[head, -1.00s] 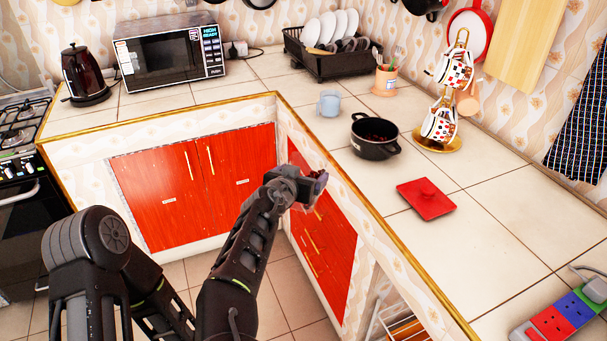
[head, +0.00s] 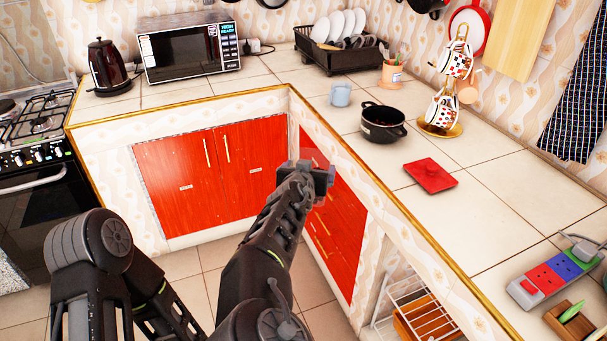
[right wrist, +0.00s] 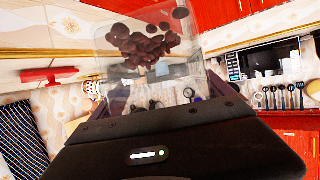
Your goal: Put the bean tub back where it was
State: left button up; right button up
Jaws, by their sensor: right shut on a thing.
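The bean tub (right wrist: 125,75) is a clear container with dark brown beans (right wrist: 145,45) inside, seen in the right wrist view. My right gripper (right wrist: 155,98) is shut on it, with a finger at each side. In the head view my right gripper (head: 318,178) is in the air in front of the red cabinets, short of the counter edge. The tub is hard to make out there, and the arm partly hides it. A black pot (head: 384,124) stands on the counter; its contents are dark and unclear. My left gripper is out of view; only my folded left arm shows at lower left.
A microwave (head: 190,52), kettle (head: 108,68) and dish rack (head: 335,50) stand behind. Counter between lid and strip is bare.

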jog(key=s+d+r+n+y, duration=0.1)
jog(key=s+d+r+y, duration=0.15)
jog(key=d, duration=0.75)
jog(key=s+d+f, duration=0.2)
jog(key=s+d, duration=0.2)
jog(key=s, duration=0.2)
jog(key=s+d+f+n, duration=0.1)
jog(key=s+d+f, duration=0.2)
jog(key=s, duration=0.4)
jog(key=shift+d+f, duration=0.25)
jog(key=shift+d, duration=0.3)
